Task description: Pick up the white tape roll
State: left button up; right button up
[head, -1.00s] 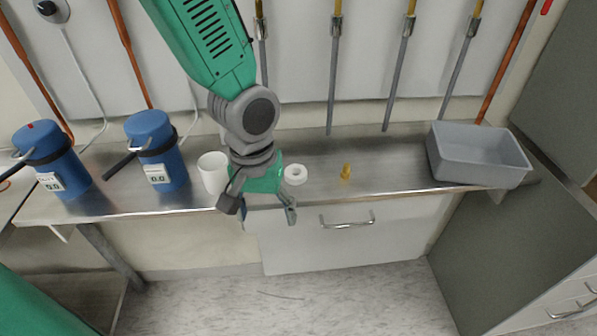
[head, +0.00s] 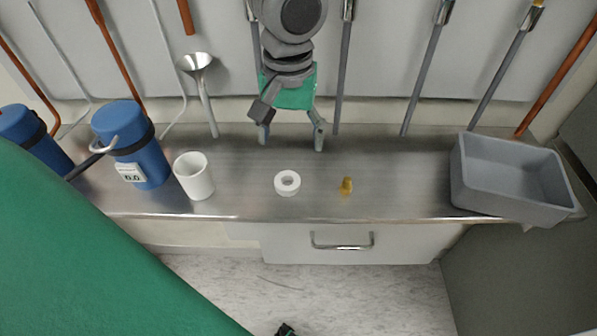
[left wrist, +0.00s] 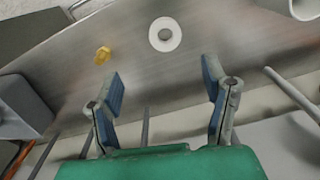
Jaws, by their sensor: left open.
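The white tape roll (head: 287,183) lies flat on the steel bench in the head view, its hole facing up. It also shows near the top middle of the left wrist view (left wrist: 155,39). My left gripper (head: 291,142) is open and empty, behind the roll and apart from it, near the back of the bench. In the left wrist view its two blue-padded fingers (left wrist: 165,83) stand wide apart, with the roll beyond their tips. My right gripper is not in view.
A white cup (head: 194,178) stands left of the roll, and a small brass fitting (head: 347,186) right of it. Blue flasks (head: 133,150) stand farther left. A grey bin (head: 510,185) sits at the right. The bench (head: 400,185) is clear between fitting and bin.

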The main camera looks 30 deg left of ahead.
pick_arm(q)
jog(key=b, duration=0.1)
send_over(288, 178)
jog(key=f, duration=0.6)
jog(key=shift+s+a+f, duration=0.1)
jog(key=shift+a+f, duration=0.05)
jog(key=shift+a, duration=0.1)
jog(key=shift+f, duration=0.2)
jog(key=f, duration=0.2)
jog(key=d+f+b, duration=0.1)
jog(key=f, duration=0.1)
jog(key=shift+f, duration=0.35)
jog(key=shift+w+a+f, duration=0.1)
jog(key=shift+w+f, duration=0.05)
jog(key=shift+w, duration=0.05)
jog(key=shift+s+a, duration=0.1)
jog(key=shift+a, duration=0.3)
jog(key=c, duration=0.9)
jog(key=shift+d, duration=0.2)
jog(key=shift+c, duration=0.2)
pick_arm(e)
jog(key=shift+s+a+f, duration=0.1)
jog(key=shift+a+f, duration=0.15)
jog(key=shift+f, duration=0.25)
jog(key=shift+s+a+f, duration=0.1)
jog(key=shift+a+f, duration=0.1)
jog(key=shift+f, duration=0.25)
